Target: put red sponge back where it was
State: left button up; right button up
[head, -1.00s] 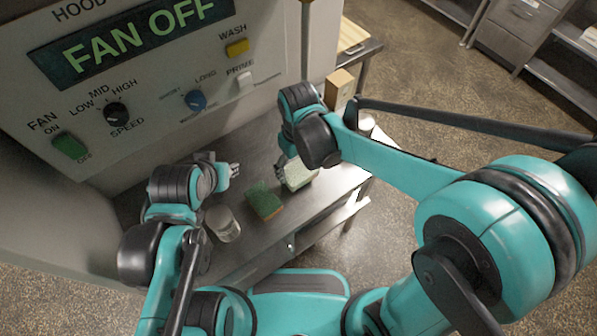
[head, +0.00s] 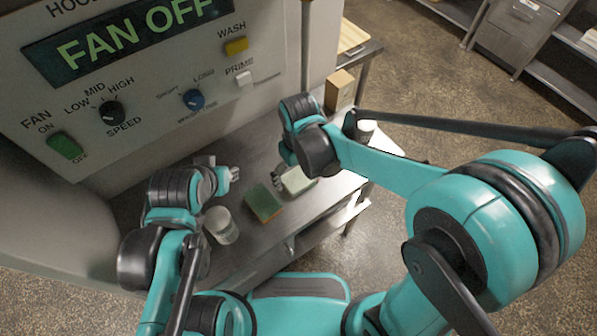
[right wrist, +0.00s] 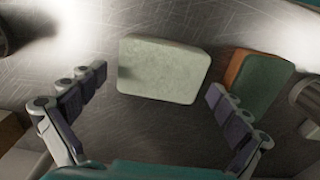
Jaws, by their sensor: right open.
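A pale whitish-green sponge (head: 298,180) lies flat on the steel table; it also shows in the right wrist view (right wrist: 163,70). Beside it lies a sponge with a green top and orange-brown side (head: 263,203), at the right in the wrist view (right wrist: 255,80). No plainly red sponge shows. My right gripper (head: 277,178) is beside the pale sponge. In the wrist view the right gripper (right wrist: 157,80) is open, its fingers apart on either side of the pale sponge, not closed on it. My left gripper (head: 234,173) is above the table, left of both sponges; its jaw is too small to judge.
A whitish jar (head: 221,225) stands near my left arm. The control panel (head: 150,90) reading FAN OFF rises behind the table (head: 245,240). A cardboard box (head: 339,90) stands at the far right end. Bare steel lies around the sponges.

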aim_at(299, 175)
notch_tip(299, 175, up, 12)
jog(key=p, duration=0.4)
jog(key=s+d+r+m+t, duration=0.1)
jog(key=s+d+m+t, duration=0.1)
jog(key=d, duration=0.7)
jog(key=s+d+r+m+t, duration=0.1)
jog(key=s+d+m+t, duration=0.2)
jog(key=d, duration=0.6)
jog(key=shift+s+m+t, duration=0.35)
jog(key=shift+m+t, duration=0.75)
notch_tip(299, 175, down, 4)
jog(key=b, duration=0.4)
jog(key=shift+f, duration=0.1)
